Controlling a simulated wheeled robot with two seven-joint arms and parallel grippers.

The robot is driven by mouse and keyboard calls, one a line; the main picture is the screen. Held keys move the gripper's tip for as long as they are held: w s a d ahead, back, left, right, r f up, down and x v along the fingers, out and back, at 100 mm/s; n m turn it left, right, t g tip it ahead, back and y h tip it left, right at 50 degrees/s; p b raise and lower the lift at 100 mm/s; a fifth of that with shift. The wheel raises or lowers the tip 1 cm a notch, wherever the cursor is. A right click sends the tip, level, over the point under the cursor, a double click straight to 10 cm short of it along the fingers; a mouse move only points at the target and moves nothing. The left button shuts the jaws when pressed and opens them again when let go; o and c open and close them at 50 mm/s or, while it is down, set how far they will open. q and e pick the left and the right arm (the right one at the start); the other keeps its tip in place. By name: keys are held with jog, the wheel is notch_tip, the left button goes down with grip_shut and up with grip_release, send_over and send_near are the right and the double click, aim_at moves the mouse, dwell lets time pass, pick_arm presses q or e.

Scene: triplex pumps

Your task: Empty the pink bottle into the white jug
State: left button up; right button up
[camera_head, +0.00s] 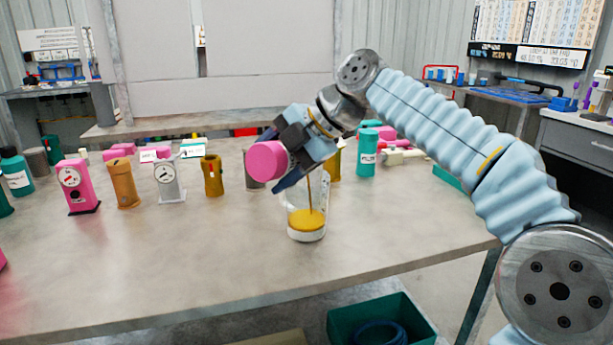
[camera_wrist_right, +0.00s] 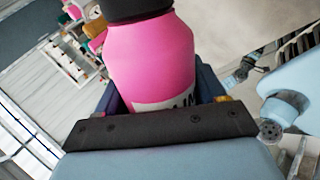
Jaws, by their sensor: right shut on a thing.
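The pink bottle (camera_head: 267,161) is tilted in my right gripper (camera_head: 290,165), above and to the left of the jug. In the right wrist view the pink bottle (camera_wrist_right: 150,65) fills the middle, between the fingers, with a dark neck and part of a label showing. A thin orange-yellow stream falls into the jug (camera_head: 307,222), which stands upright on the table and looks clear with a white base. Orange-yellow liquid lies in its lower part. The bottle's mouth is hidden in the head view. My left gripper is not in view.
The grey table (camera_head: 190,245) is clear in front and to the left of the jug. A pink gauge (camera_head: 77,187), an orange cylinder (camera_head: 124,184), a white gauge (camera_head: 168,181) and a teal bottle (camera_head: 366,155) stand behind. A green bin (camera_head: 345,325) sits below the front edge.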

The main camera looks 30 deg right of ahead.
jog(key=shift+d+r, duration=0.1)
jog(key=shift+r, duration=0.15)
dwell(0.4)
